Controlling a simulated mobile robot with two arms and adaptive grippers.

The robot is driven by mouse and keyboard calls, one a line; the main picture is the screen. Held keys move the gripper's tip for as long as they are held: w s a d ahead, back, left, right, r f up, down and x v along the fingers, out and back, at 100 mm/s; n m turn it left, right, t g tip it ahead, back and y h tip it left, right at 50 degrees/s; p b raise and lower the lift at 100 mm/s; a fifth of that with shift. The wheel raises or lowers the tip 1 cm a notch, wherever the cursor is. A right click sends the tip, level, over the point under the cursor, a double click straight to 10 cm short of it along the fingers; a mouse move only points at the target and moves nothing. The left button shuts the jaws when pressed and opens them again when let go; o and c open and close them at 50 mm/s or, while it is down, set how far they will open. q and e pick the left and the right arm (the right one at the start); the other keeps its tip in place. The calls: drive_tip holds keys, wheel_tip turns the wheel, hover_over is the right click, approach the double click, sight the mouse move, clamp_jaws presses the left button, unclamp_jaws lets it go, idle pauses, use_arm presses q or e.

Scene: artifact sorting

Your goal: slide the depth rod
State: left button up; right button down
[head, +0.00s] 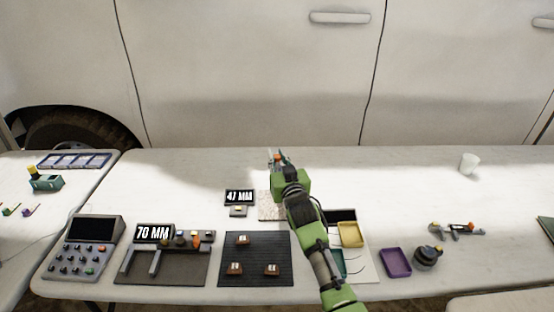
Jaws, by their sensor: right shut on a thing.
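My right gripper (278,164) reaches from the bottom of the head view to the middle of the table, over a pale speckled block or mat (269,206). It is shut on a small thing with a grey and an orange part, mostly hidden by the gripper. I cannot tell whether this is the depth rod. A small display reading 47 MM (239,197) stands just left of the gripper. A larger display reading 70 MM (154,233) stands on a dark measuring fixture (183,268) at front left. My left gripper is not in view.
A black ribbed mat (254,280) with several brown blocks, a keypad console (77,247), a purple tray (395,263), a yellow tray (351,234), a dark round object (427,259), a grey tool with an orange part (458,230) and a white cup (469,163) share the table. The back is mostly clear.

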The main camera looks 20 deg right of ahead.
drive_tip(key=shift+f, duration=0.1)
drive_tip(key=c, duration=1.9)
unclamp_jaws()
drive_tip(key=shift+s, duration=0.1)
drive_tip(key=s, duration=1.2)
drive_tip(key=shift+a, duration=0.3)
drive_tip(key=shift+f, duration=0.1)
